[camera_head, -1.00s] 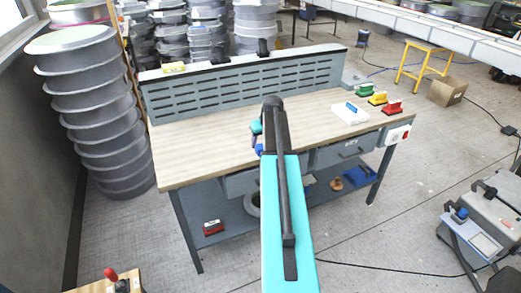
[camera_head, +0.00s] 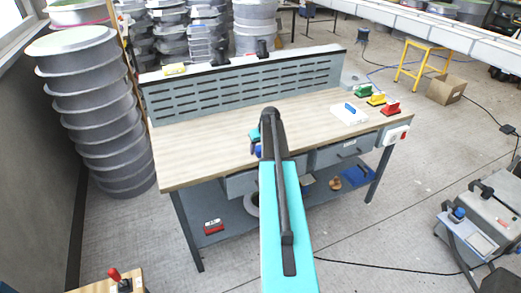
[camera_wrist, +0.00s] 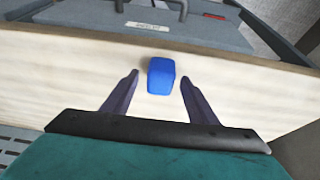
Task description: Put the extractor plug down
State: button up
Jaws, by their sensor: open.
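A blue block, which I take to be the extractor plug (camera_wrist: 161,76), rests on the pale wooden bench top near its front edge in the wrist view. My gripper (camera_wrist: 159,84) is open, with one dark finger on each side of the plug and a visible gap on both sides. The plug lies by the fingertips, and nothing is clamped. In the head view the plug (camera_head: 258,151) is a small blue patch beside my gripper (camera_head: 254,146), mostly hidden by my arm.
The workbench (camera_head: 200,150) has a slotted back panel (camera_head: 240,88). A white tray (camera_head: 349,113) and green, yellow and red-handled blocks (camera_head: 391,108) stand at its right end. Drawers (camera_head: 340,152) hang below. The left half of the top is clear.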

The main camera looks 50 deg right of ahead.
jog(key=shift+w+d+f, duration=0.1)
jog(key=shift+w+f, duration=0.1)
jog(key=shift+f, duration=0.3)
jog(key=c, duration=1.2)
jog(key=shift+c, duration=0.2)
jog(key=shift+r, duration=0.25)
jog(key=shift+r+b, duration=1.15)
jog(key=shift+r, duration=0.25)
jog(key=s+a+r+b, duration=0.1)
jog(key=s+a+b, duration=0.4)
jog(key=s+a, duration=0.5)
jog(key=shift+s+a+r+b, duration=0.15)
jog(key=shift+s+r+b, duration=0.25)
jog(key=shift+s, duration=0.75)
